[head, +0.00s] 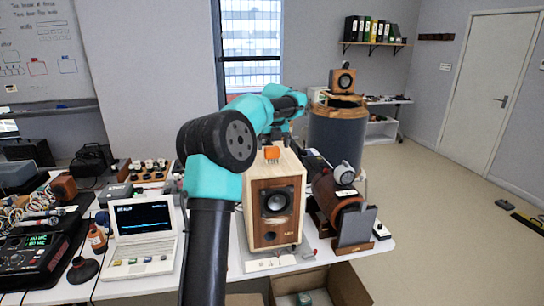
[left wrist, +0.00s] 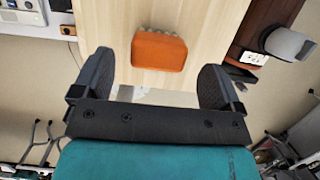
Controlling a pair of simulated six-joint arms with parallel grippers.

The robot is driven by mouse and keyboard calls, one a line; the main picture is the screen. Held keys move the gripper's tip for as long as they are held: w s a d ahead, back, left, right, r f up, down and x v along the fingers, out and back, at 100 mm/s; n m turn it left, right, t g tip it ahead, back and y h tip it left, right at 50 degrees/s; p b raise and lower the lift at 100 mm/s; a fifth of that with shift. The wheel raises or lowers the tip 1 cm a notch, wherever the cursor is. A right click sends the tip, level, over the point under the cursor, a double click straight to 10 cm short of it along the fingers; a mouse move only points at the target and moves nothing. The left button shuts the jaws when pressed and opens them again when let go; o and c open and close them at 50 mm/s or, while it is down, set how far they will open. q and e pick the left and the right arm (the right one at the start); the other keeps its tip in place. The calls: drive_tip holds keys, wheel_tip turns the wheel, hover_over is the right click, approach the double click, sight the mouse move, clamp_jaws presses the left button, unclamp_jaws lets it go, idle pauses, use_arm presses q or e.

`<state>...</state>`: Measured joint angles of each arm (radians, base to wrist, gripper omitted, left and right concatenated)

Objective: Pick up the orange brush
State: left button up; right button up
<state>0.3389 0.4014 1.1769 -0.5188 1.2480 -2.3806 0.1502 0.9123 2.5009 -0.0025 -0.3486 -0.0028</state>
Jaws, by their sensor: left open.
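The orange brush (head: 272,152) lies on top of the wooden speaker (head: 274,207), which stands on the white table. In the left wrist view the orange brush (left wrist: 159,52) shows its orange back, with pale bristles along its far edge, on the light wood top (left wrist: 205,25). My left gripper (left wrist: 158,80) is open and empty. Its two dark fingers point toward the brush, one to each side of it, with the brush a little beyond the gap between their tips. My right gripper is in neither view.
A small laptop-like device (head: 142,236) stands left of the speaker. Another speaker (head: 342,81) sits on a round stand behind. An open box (head: 345,287) is below the table's front edge.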

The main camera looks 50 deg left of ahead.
sight(272, 147)
use_arm(q)
drive_tip(key=x, duration=0.4)
drive_tip(key=shift+a+f, duration=0.15)
drive_tip(key=shift+f, duration=0.1)
drive_tip(key=shift+c, duration=0.4)
drive_tip(key=c, duration=1)
drive_tip(key=shift+r, duration=0.15)
drive_tip(key=shift+r, duration=1.65)
drive_tip(key=s+d+r, duration=0.1)
drive_tip(key=s+d, duration=0.9)
drive_tip(key=d, duration=0.2)
drive_tip(key=shift+s+r, duration=0.2)
drive_tip(key=shift+s, duration=0.1)
